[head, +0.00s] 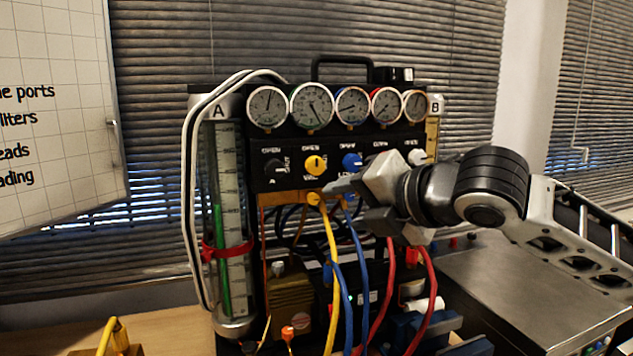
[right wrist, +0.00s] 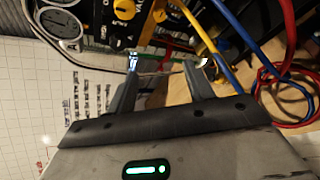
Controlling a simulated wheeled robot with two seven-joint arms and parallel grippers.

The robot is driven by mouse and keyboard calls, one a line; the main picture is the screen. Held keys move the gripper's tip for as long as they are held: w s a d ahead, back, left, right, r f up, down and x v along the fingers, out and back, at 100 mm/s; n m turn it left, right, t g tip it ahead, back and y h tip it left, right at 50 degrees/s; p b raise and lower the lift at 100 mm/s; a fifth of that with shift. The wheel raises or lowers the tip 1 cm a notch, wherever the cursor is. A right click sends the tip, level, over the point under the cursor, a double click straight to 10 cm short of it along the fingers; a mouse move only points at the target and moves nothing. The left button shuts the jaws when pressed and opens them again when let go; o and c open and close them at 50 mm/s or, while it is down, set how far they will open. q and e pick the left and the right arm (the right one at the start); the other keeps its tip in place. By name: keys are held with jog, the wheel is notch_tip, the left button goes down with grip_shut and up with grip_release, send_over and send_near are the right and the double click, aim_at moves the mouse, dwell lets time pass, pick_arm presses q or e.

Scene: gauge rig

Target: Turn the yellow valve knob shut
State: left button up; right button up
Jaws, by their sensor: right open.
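The yellow valve knob (head: 316,165) sits on the black valve panel of the gauge rig, between a black knob (head: 273,168) and a blue knob (head: 351,161). It also shows at the top edge of the right wrist view (right wrist: 124,9). My right gripper (head: 350,203) is open, with no object seen between its fingers. It is below and right of the yellow knob, in front of the hoses, apart from the knob. In the right wrist view, both fingers (right wrist: 163,70) point toward the rig. My left gripper is not in view.
Several round gauges (head: 312,104) line the rig above the knobs. A yellow hose (head: 333,250), blue hoses (head: 360,250) and red hoses (head: 430,280) hang below the panel near my right gripper. A clear graduated tube (head: 231,180) stands at left. A metal box (head: 530,290) is at right.

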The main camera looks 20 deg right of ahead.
aim_at(317, 167)
jog(key=d+r+n+t, duration=0.1)
jog(key=d+r+n, duration=0.1)
jog(key=d+r, duration=0.35)
jog(key=x, duration=0.5)
jog(key=a+r+p+x, duration=0.1)
jog(key=x, duration=0.4)
jog(key=p+x, duration=0.1)
jog(key=x, duration=0.4)
jog(key=shift+w+a, duration=0.25)
jog(key=shift+a, duration=0.1)
jog(key=c, duration=1)
